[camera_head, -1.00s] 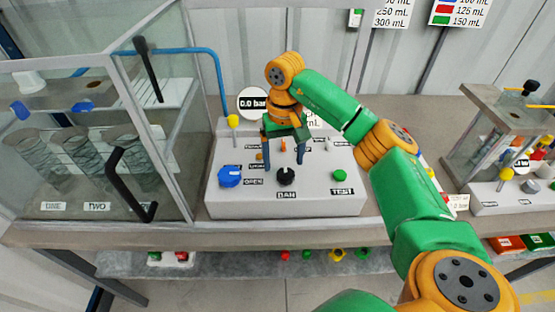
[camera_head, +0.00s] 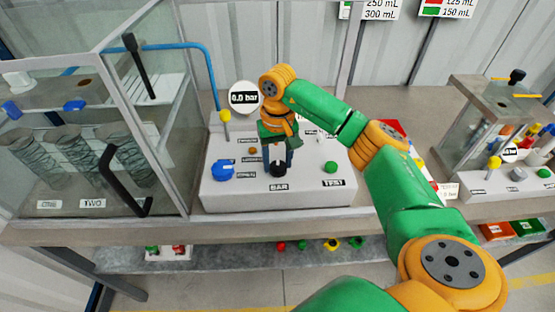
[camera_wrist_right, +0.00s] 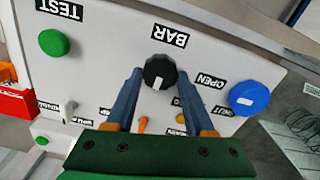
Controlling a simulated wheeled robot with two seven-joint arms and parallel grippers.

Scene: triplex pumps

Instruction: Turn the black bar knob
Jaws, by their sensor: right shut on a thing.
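The black bar knob (camera_head: 278,171) stands on the sloping white panel, just above the BAR label. My right gripper (camera_head: 278,163) reaches down to it from behind, shut with one finger on each side of the knob. In the right wrist view the knob (camera_wrist_right: 160,70) sits between the two blue fingertips, and its white mark points toward the gripper's palm. The round gauge (camera_head: 244,98) behind the panel reads 0.0 bar. My left gripper is in no view.
A blue knob (camera_head: 222,171) is left of the black knob and a green button (camera_head: 330,167) is to its right. A yellow-topped lever (camera_head: 225,117) stands at the panel's back left. A glass cabinet with a black handle (camera_head: 122,181) borders the panel on the left.

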